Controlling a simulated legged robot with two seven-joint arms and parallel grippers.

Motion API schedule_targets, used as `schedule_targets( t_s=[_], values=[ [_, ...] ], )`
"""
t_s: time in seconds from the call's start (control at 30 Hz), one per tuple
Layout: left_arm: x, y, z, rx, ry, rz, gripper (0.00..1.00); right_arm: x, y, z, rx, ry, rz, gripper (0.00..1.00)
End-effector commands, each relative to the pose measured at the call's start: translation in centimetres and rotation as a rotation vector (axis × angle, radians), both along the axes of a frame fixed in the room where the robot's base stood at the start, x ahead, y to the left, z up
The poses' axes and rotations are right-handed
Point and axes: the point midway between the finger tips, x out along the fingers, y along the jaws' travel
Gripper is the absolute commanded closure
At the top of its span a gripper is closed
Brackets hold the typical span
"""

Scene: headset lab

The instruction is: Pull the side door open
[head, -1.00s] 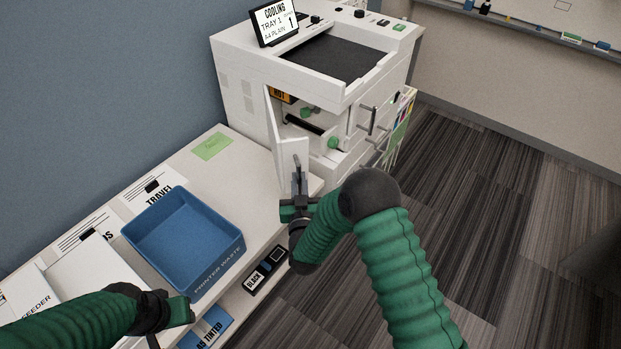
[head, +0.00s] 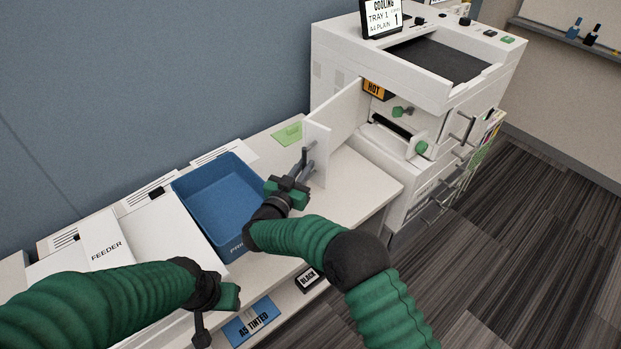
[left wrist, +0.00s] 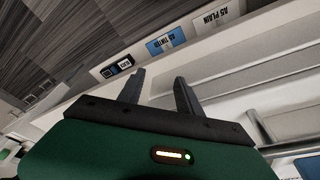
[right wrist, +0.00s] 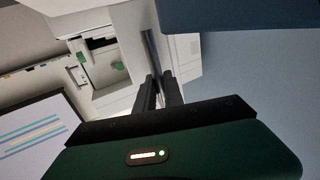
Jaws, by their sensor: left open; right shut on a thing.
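The printer (head: 415,75) stands at the back right. Its white side door (head: 338,118) is swung out to the left, and the inside shows with green knobs and an orange HOT label (head: 376,90). My right gripper (head: 303,168) is shut on the door's handle (head: 309,155) near the door's outer edge. In the right wrist view the fingers (right wrist: 159,88) close around the dark upright handle (right wrist: 152,52). My left gripper (left wrist: 158,88) is open and empty, by the shelf's front edge; in the head view its fingers are mostly hidden.
A blue bin (head: 215,190) stands on the white counter (head: 360,185), left of my right gripper. A white feeder (head: 135,240) and paper sheets lie further left. A green note (head: 288,133) lies behind the door. Paper labels mark the lower shelf. The floor at right is clear.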

Motion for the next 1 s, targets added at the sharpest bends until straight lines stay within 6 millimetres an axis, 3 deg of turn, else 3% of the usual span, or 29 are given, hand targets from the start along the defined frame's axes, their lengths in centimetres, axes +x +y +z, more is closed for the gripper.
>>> schedule_targets(
  t_s=[0.07,0.47,0.5,0.63,1.0],
  values=[
    [-0.59,-0.14,-0.75,-0.001,0.019,-0.002,0.64,0.23,0.53,-0.22,0.002,0.001,0.009,1.0],
    [-0.44,-0.11,-0.61,-0.001,0.014,-0.001,0.64,0.66,1.0,0.15,-0.007,-0.004,0.007,1.0],
    [-0.43,-0.11,-0.61,-0.001,0.014,-0.001,0.64,0.64,0.99,0.16,-0.007,-0.004,0.007,0.85],
    [-0.43,-0.1,-0.6,-0.001,0.014,-0.001,0.64,0.6,0.86,0.16,-0.006,-0.004,0.007,0.68],
    [-0.41,-0.11,-0.53,-0.001,0.013,-0.001,0.64,0.59,0.99,0.14,-0.007,-0.003,0.009,0.66]
  ],
)
